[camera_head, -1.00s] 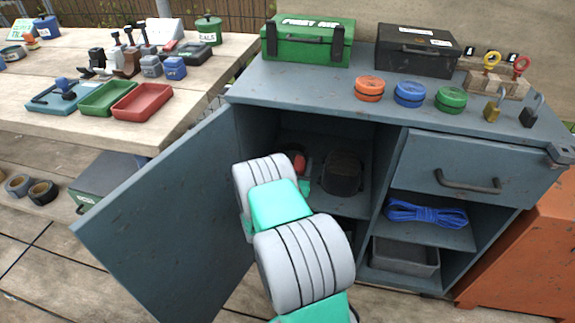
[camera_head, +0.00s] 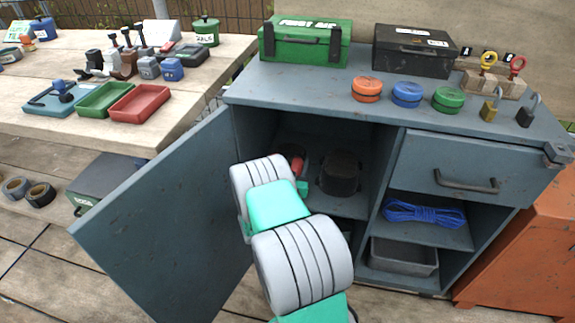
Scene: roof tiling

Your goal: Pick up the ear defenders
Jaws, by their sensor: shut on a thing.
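My arm reaches into the open left compartment of the grey-blue cabinet (camera_head: 480,155). My gripper (camera_head: 302,187) is mostly hidden behind my own wrist; only a small teal part shows. It is shut on a red and dark thing, which looks like the ear defenders (camera_head: 298,165). Only a red piece and some dark edge of them show, just above the gripper. How the fingers sit on them is hidden.
A dark rounded object (camera_head: 340,174) stands close right of the gripper inside the compartment. The open cabinet door (camera_head: 165,225) is close on the left. A first aid box (camera_head: 303,42) and coloured round tins (camera_head: 407,93) stand on top.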

